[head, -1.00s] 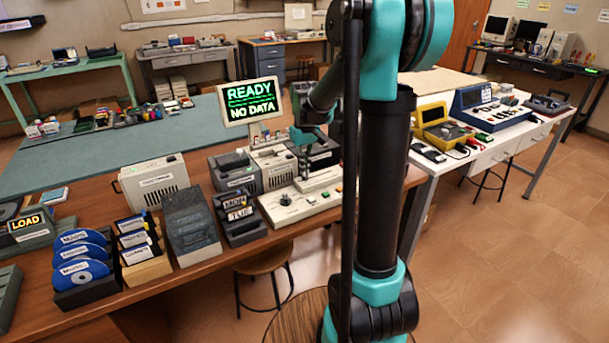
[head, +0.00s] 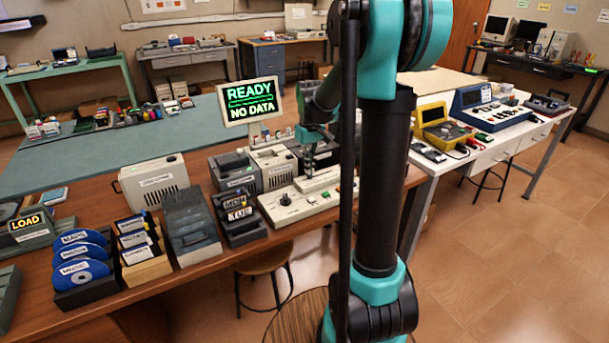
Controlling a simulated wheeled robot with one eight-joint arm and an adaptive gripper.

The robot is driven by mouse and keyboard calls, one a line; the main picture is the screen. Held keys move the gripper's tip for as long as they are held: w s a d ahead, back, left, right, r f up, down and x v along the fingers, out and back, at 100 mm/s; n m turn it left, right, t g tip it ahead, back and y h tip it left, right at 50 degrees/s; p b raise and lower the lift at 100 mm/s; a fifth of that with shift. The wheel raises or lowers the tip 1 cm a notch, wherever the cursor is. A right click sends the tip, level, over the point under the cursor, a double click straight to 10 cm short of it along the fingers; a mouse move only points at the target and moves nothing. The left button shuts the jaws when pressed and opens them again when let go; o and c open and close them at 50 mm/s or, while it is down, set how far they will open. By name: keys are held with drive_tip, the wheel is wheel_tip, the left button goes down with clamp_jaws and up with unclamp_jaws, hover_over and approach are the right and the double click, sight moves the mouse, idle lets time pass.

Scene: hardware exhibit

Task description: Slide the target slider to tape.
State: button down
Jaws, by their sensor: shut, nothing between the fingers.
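A pale control panel (head: 290,213) with a dark knob (head: 284,199) lies at the front edge of the wooden table. A raised pale block (head: 318,180) runs along its back right part. The slider and the word tape are too small or too hidden to make out. My gripper (head: 310,172) points down over the raised block, shut and empty. I cannot tell whether its tips touch anything. My arm column hides the right end of the panel.
A monitor (head: 250,101) reading "READY NO DATA" stands behind the panel. Grey devices (head: 236,174) stand close behind it, and a dark holder (head: 238,216) with label plates stands to its left. A wooden stool (head: 263,261) is below the table edge.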

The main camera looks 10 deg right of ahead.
drive_tip(key=shift+w+d, duration=0.15)
drive_tip(key=shift+d, duration=0.35)
drive_tip(key=shift+a, duration=0.25)
idle(0.5)
drive_tip(key=shift+r, duration=3.55)
drive_tip(key=s+f+m+t, duration=0.1)
drive_tip(key=s+f+t, duration=0.1)
drive_tip(key=s+f, duration=0.5)
drive_tip(key=s+f+m+t, duration=0.2)
drive_tip(key=s+f, duration=0.6)
drive_tip(key=s, duration=0.8)
drive_tip(key=shift+s+a+m, duration=0.3)
drive_tip(key=shift+s+a, duration=0.05)
